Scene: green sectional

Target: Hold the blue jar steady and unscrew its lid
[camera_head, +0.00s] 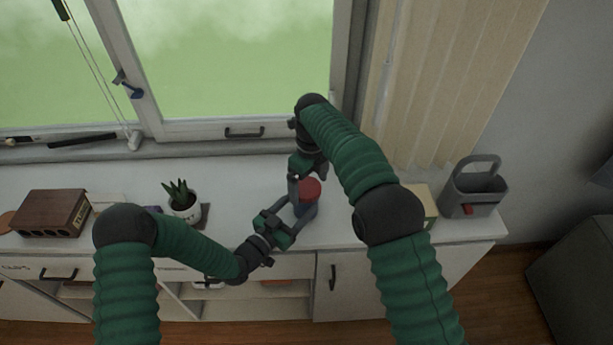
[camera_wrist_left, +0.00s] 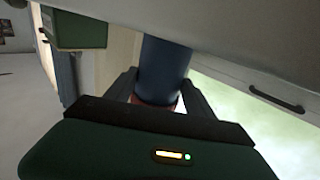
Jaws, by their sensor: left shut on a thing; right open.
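The blue jar (camera_head: 309,206) stands on the white cabinet top, with its red lid (camera_head: 311,188) on top. My left gripper (camera_head: 303,206) is shut on the jar's body from the front left. In the left wrist view the blue jar (camera_wrist_left: 164,68) sits between the two dark fingers (camera_wrist_left: 163,92), with a strip of the red lid (camera_wrist_left: 167,104) showing at its lower end. My right gripper (camera_head: 308,176) is open just above the lid, its fingers pointing down. Whether a finger touches the lid cannot be told.
A potted plant (camera_head: 183,203) and a brown wooden box (camera_head: 52,213) stand to the left on the cabinet top (camera_head: 238,190). A grey caddy (camera_head: 474,190) and a yellowish box (camera_head: 421,203) stand to the right. The window (camera_head: 230,65) is behind.

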